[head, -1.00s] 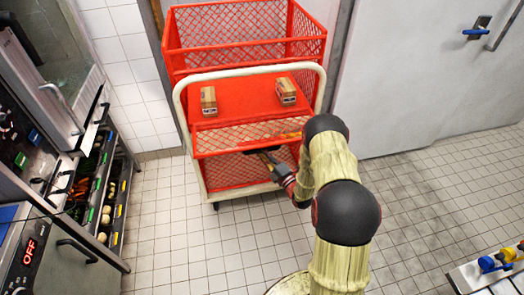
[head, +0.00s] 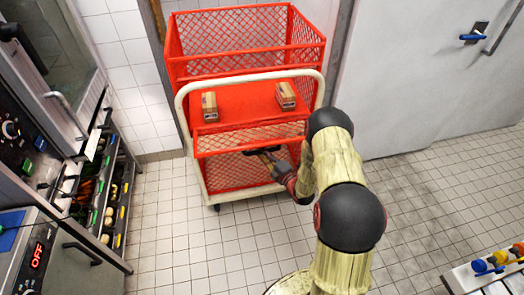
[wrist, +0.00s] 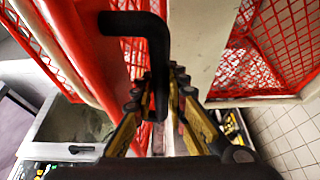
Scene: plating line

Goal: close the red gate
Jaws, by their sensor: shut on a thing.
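The red gate (head: 225,172) is the mesh panel low on the front of a red mesh cage trolley (head: 245,68). A black handle (head: 249,152) sits near its upper edge. My gripper (head: 262,153) is at this handle from the right, partly hidden by my arm. In the wrist view the bent black handle (wrist: 140,25) runs down between the fingers of my gripper (wrist: 160,105), which are shut on it. A red bar of the trolley passes close to the left finger. I cannot tell the gate's exact angle.
A cream push frame (head: 252,76) surrounds the trolley's front. Two small cartons (head: 209,106) (head: 286,95) stand on its red shelf. An oven and vegetable drawers (head: 105,200) are at left, a grey door (head: 430,80) at right. Tiled floor (head: 180,240) in front is clear.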

